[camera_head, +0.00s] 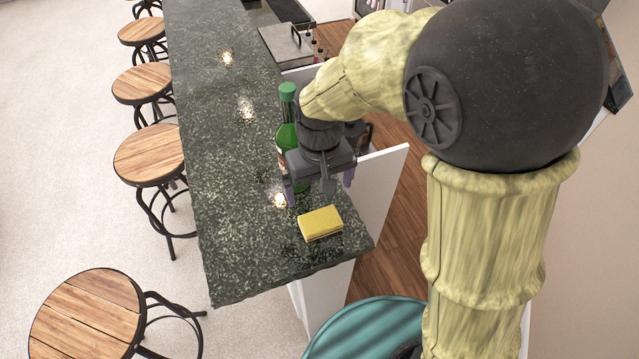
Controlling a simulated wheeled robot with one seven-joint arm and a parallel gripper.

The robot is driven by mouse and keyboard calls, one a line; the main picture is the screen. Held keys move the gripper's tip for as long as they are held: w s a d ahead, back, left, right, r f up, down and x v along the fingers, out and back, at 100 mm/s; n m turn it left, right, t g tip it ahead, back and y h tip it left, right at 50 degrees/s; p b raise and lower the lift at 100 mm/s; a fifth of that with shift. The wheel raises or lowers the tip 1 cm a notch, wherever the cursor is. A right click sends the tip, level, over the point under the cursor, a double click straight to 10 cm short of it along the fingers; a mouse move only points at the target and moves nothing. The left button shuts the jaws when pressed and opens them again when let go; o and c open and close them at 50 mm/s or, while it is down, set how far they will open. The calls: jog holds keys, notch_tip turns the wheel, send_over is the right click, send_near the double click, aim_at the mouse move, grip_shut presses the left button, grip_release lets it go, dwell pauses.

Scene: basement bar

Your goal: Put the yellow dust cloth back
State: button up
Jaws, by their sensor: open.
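A yellow block (320,221), sponge-like with a darker lower layer, lies near the front end of the speckled dark green bar counter (235,180). It is the only yellow cloth-like thing I can make out. My gripper (320,192) hangs above the counter, just behind the yellow block in the picture. Its two purple-grey fingers are spread apart with nothing between them. The exact height of the fingers over the counter is hard to tell.
A green bottle (288,135) stands on the counter close to my gripper's left side, partly hidden by it. A metal box-like appliance (287,45) is farther back. Several wooden stools (148,155) line the left side. The counter's left part is clear.

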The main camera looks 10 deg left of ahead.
jog(key=s+d+m+t, duration=0.1)
jog(key=d+m, duration=0.2)
jog(key=d, duration=0.8)
jog(key=s+d+f+m+t, duration=0.1)
jog(key=d+m, duration=0.2)
jog(key=d, duration=0.8)
jog(key=shift+d+t, duration=0.25)
jog(key=shift+t, duration=0.05)
